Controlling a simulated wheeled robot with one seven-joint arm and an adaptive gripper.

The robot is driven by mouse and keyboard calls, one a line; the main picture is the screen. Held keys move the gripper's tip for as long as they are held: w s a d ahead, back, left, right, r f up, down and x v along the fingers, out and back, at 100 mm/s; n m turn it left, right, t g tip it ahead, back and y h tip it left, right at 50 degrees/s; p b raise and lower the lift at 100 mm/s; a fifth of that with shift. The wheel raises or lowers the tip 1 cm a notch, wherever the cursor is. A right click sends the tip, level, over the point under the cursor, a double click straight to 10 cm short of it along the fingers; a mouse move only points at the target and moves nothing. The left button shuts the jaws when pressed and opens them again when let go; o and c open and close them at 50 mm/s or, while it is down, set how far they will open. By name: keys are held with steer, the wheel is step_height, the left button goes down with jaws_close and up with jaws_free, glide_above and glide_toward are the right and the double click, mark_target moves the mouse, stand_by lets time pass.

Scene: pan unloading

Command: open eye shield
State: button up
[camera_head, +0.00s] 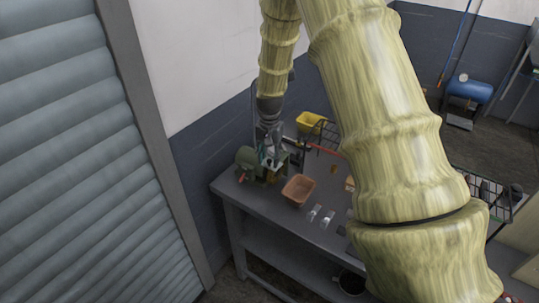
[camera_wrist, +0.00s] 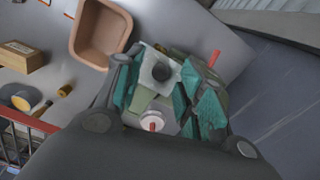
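A green bench grinder (camera_head: 248,160) stands at the far left end of the grey workbench (camera_head: 232,192). My gripper (camera_head: 272,153) points down at its right side. In the wrist view my gripper (camera_wrist: 166,85) has its two teal fingers apart, over the grinder (camera_wrist: 222,78). A pale block with a dark round knob and a white disc with a red mark show between the fingers. I cannot tell whether a finger touches them. I cannot make out the eye shield clearly; the fingers hide part of the grinder.
A terracotta bin (camera_head: 297,190) stands close to the grinder; it also shows in the wrist view (camera_wrist: 76,40). A yellow bin (camera_head: 309,121) is at the back. Small metal pieces (camera_head: 321,214) lie near the front edge. A wall is behind the bench; a ribbed shutter (camera_head: 70,160) is left.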

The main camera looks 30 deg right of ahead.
jaws_close()
